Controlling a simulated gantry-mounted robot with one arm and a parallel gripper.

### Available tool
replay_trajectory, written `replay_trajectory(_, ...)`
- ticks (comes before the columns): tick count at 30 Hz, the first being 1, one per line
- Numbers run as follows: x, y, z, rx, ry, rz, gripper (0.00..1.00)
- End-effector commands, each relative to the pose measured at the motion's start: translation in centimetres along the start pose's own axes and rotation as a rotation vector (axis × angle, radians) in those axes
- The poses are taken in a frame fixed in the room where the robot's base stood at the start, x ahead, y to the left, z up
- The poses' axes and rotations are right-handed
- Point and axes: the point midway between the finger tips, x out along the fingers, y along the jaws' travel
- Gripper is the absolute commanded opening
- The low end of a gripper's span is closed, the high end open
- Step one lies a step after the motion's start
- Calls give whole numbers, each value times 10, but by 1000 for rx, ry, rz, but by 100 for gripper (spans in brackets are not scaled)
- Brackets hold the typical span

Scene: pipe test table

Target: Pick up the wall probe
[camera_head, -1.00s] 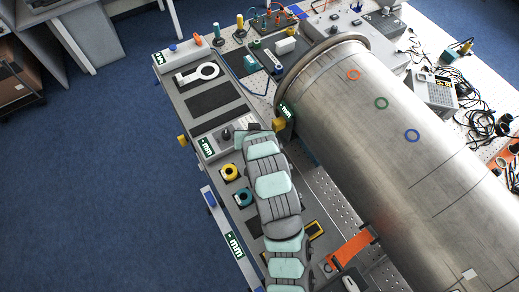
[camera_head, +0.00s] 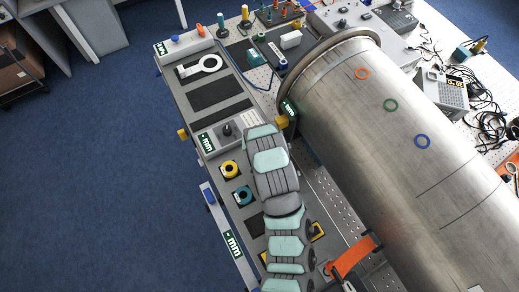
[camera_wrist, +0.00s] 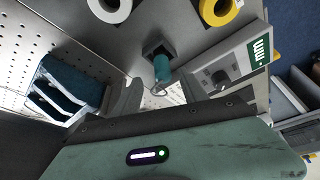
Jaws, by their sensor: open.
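In the wrist view, a short teal cylinder (camera_wrist: 162,68) stands in a dark square holder on the grey table panel. It may be the wall probe, but I cannot tell for sure. My gripper (camera_wrist: 175,98) is open, with its fingers near the bottom of that view close to the cylinder, which appears between them. I see no contact. In the head view, my arm covers this spot, and neither the fingers nor the cylinder shows.
The large metal pipe (camera_head: 400,140) lies just right of my arm. A white ring-ended tool (camera_head: 200,66) lies farther back. A blue block (camera_wrist: 68,88) shows at left in the wrist view.

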Motion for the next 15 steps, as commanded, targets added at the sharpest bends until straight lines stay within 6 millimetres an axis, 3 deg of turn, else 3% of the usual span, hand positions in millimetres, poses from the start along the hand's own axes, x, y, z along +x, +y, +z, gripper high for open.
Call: replay_trajectory(15, 48, -5, 4, 0, -1, 0, 51)
